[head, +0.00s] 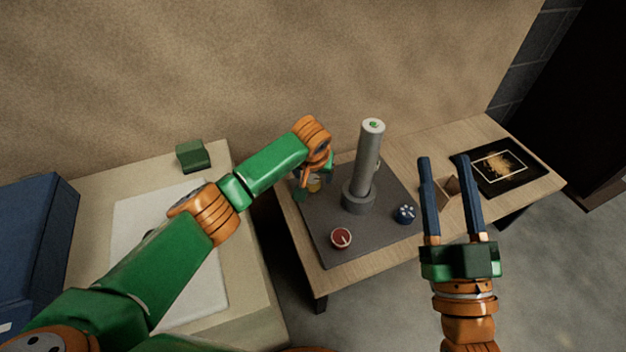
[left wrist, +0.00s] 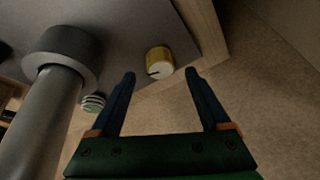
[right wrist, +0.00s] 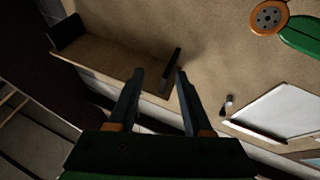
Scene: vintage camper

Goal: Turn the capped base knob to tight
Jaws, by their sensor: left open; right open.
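A dark grey base plate (head: 300,222) lies on the wooden table and carries an upright grey post (head: 369,158) in a round collar. A yellow knob (head: 314,185) stands at the plate's left side, partly hidden by my left gripper. In the left wrist view this knob (left wrist: 159,60) shows a pale cap with a dark mark. My left gripper (left wrist: 160,73) is open, its fingertips around the line to the knob but apparently short of it. A red knob (head: 341,238) with a pale pointer and a blue knob (head: 405,214) sit on the plate. My right gripper (head: 443,157) is open and empty.
A dark framed picture (head: 498,167) and a small brown holder (head: 447,190) are at the table's right. A cream counter (head: 240,270) with a green block (head: 193,156) and blue box (head: 35,235) stands left.

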